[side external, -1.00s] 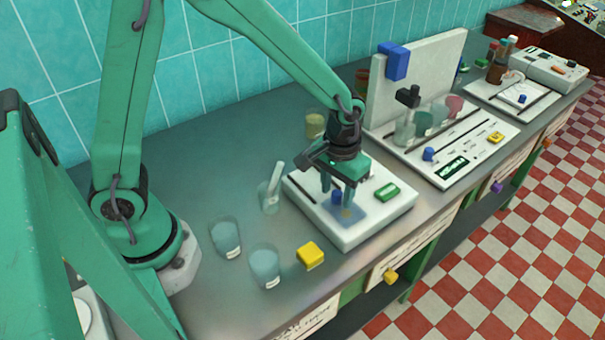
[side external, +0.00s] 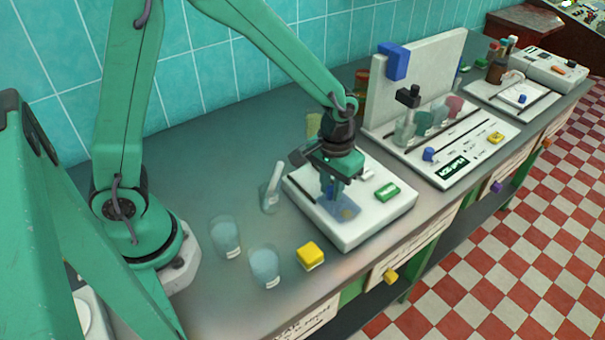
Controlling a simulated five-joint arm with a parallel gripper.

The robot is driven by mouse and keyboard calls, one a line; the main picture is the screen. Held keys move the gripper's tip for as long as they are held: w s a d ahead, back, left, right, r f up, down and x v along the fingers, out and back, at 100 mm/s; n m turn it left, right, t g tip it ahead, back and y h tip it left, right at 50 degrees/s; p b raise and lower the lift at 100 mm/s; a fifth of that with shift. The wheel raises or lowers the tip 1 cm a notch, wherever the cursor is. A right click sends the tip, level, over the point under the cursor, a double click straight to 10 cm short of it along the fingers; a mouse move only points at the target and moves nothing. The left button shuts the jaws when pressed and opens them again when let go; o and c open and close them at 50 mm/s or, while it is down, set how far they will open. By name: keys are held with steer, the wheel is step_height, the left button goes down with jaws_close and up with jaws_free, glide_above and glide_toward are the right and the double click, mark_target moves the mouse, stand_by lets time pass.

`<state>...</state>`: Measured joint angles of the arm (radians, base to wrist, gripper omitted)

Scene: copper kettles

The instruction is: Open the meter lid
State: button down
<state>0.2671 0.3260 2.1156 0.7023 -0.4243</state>
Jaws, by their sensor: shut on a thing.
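The meter is a white box (side external: 375,222) with a green button (side external: 387,192) on its top, standing on the grey bench. Its lid (side external: 341,207) is a see-through bluish plate that appears to lie flat on the top. A small yellowish thing (side external: 347,214) shows at the plate. My gripper (side external: 329,191) points down over the meter and is shut on the lid's blue knob (side external: 334,190). The fingers partly hide the knob and the back of the lid.
A beaker holding a pale rod (side external: 271,188) stands just left of the meter. Two more beakers (side external: 227,238) (side external: 265,266) and a yellow block (side external: 310,255) stand at front left. A yellowish glass (side external: 313,126) is behind. A white apparatus (side external: 445,145) stands to the right.

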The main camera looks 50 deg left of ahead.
steer(key=a, duration=0.8)
steer(key=shift+r, duration=0.1)
steer(key=c, duration=1.3)
jaws_free()
steer(key=shift+o, duration=0.2)
step_height(320, 180, up, 8)
